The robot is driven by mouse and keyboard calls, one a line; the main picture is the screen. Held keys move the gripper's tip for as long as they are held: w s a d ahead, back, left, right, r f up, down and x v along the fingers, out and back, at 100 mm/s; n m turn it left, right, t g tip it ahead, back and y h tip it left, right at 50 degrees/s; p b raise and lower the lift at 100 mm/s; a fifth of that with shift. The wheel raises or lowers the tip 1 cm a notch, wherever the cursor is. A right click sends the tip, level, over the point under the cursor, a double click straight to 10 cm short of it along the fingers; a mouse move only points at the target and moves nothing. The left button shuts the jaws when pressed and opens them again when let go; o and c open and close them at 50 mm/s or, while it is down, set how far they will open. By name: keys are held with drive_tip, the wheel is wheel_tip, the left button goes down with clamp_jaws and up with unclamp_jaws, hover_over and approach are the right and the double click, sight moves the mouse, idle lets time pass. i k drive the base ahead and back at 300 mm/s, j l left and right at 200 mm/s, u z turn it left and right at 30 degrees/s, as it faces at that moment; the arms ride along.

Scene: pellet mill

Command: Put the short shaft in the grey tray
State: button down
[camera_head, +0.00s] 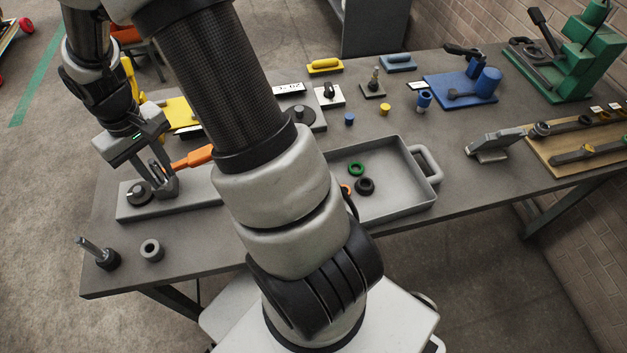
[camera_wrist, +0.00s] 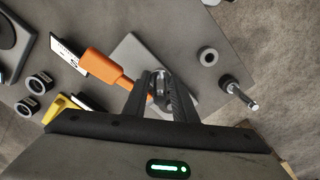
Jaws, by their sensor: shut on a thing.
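My gripper (camera_head: 160,182) is at the left of the table, low over a long light-grey plate (camera_head: 200,191). In the wrist view its fingers (camera_wrist: 160,80) are closed around a small metallic piece (camera_wrist: 160,92), which looks like the short shaft; the fingers hide most of it. I cannot tell whether it touches the plate. A dark round part (camera_head: 138,193) sits at the plate's left end, beside the fingertips. The grey tray (camera_head: 412,206) is to the right, partly behind my arm, and holds a green ring (camera_head: 356,169), a black ring (camera_head: 365,186) and a partly hidden orange piece.
An orange-handled tool (camera_head: 192,158) lies just right of the fingers. A rod in a black base (camera_head: 106,259) and a grey ring (camera_head: 152,250) stand near the front left edge. Blue and yellow parts, a blue fixture (camera_head: 462,88) and a green press (camera_head: 580,60) occupy the back.

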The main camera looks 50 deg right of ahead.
sight(364, 187)
drive_tip(key=k+l+z, duration=0.1)
drive_tip(key=z, duration=0.25)
drive_tip(key=k+l+z, duration=0.15)
drive_tip(key=z, duration=1.9)
